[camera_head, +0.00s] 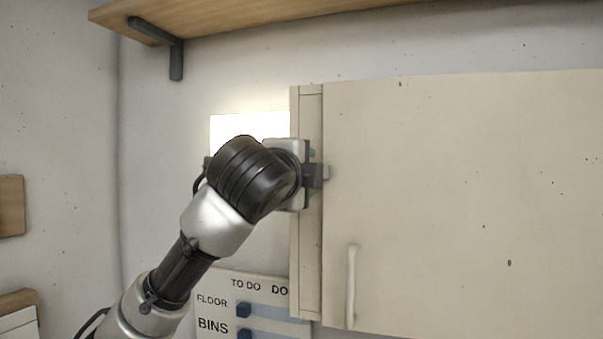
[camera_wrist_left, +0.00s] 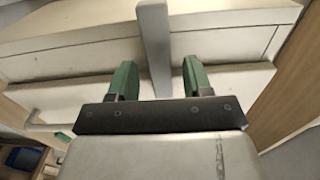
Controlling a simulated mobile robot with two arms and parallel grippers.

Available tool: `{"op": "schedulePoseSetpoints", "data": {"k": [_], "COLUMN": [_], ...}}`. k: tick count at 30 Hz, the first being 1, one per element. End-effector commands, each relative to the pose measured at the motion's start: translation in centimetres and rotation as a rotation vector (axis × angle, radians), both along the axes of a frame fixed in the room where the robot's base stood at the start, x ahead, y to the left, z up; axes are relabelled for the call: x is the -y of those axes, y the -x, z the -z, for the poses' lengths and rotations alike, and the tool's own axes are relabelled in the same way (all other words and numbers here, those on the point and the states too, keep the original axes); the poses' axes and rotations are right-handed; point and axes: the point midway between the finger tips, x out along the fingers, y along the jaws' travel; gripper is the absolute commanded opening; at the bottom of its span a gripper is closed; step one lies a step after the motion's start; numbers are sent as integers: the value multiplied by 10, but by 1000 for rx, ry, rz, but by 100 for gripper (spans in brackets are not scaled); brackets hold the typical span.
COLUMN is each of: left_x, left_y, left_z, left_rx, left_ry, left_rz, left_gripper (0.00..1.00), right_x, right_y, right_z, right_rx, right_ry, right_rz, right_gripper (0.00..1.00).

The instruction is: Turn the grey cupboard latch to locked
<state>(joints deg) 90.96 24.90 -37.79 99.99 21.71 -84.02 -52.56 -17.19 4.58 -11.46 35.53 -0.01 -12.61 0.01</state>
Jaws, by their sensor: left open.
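The cupboard (camera_head: 450,200) is cream, with its door closed, and fills the right of the head view. The grey latch shows as a small piece (camera_head: 326,172) at the door's left edge, mostly hidden behind my wrist. In the left wrist view it is a straight grey bar (camera_wrist_left: 153,40). My left gripper (camera_head: 312,168) is at the latch. In the left wrist view its two green fingers (camera_wrist_left: 158,82) stand apart, open, with the bar between them and a gap visible on each side. My right gripper is in neither view.
A pale door handle (camera_head: 351,285) hangs below the latch. A wooden shelf (camera_head: 230,18) with a dark bracket (camera_head: 172,45) is above. A TO DO board (camera_head: 250,310) with blue sliders is below. A bright panel (camera_head: 235,125) is behind my wrist.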

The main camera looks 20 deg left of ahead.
Motion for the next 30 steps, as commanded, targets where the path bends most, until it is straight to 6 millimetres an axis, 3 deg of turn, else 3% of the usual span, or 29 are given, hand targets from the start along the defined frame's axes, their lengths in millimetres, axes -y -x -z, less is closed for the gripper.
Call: {"op": "schedulePoseSetpoints", "data": {"k": [5,12,18,30], "left_x": [0,-2,-3,-3], "left_y": [20,69,98,107], "left_z": [3,4,2,0], "left_rx": [5,7,4,0], "left_ry": [0,-1,0,-1], "left_rz": [1,2,2,1], "left_gripper": [50,50,50,50], "right_x": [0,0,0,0], "right_y": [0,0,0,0], "right_z": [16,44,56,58], "right_rx": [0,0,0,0], "right_ry": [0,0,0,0], "right_rz": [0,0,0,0], "right_gripper": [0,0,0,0]}}
